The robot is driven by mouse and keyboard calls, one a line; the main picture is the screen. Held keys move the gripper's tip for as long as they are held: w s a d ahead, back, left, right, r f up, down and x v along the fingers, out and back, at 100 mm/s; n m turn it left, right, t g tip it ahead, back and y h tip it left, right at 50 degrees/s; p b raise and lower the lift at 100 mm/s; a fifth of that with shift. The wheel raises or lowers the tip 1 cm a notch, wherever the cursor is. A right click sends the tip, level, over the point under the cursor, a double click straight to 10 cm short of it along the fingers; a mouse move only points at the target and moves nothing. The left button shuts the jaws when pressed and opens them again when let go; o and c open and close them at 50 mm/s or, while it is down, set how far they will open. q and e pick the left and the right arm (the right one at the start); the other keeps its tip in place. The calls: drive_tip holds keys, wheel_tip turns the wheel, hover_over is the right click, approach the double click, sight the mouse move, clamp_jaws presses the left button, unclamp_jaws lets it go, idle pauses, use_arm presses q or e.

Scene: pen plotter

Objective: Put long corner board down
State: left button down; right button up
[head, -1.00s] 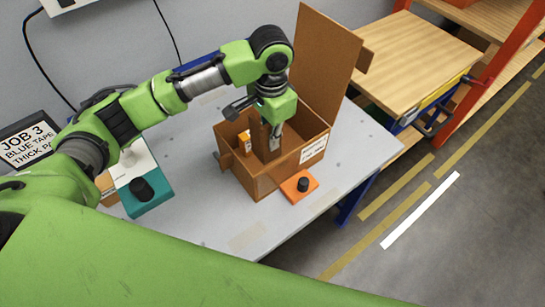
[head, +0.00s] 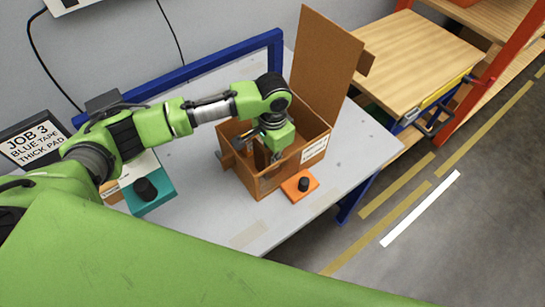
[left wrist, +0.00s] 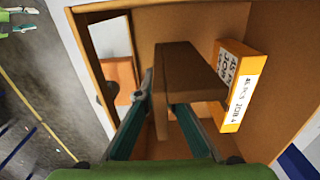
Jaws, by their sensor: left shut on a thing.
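The long corner board (left wrist: 190,72) is a brown angled cardboard strip. In the left wrist view it stands between the fingers of my left gripper (left wrist: 165,118), which is shut on it. In the head view my left gripper (head: 272,153) points down inside the open brown carton (head: 280,178). There the board is mostly hidden by the gripper and carton walls. I cannot tell whether its lower end touches the carton floor.
An orange labelled box (left wrist: 243,88) stands in the carton beside the board. The carton's tall flap (head: 325,55) stands up behind. An orange pad with a black knob (head: 300,185) sits in front, and a teal block (head: 150,192) lies left. The table front (head: 245,235) is clear.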

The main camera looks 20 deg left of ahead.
use_arm(q)
drive_tip(key=c, duration=2.4)
unclamp_jaws()
drive_tip(key=shift+o, duration=1.2)
wheel_tip(320, 180, up, 11)
drive_tip(key=shift+r+b, duration=0.15)
drive_tip(key=shift+b, duration=0.9)
drive_tip(key=shift+r, duration=0.45)
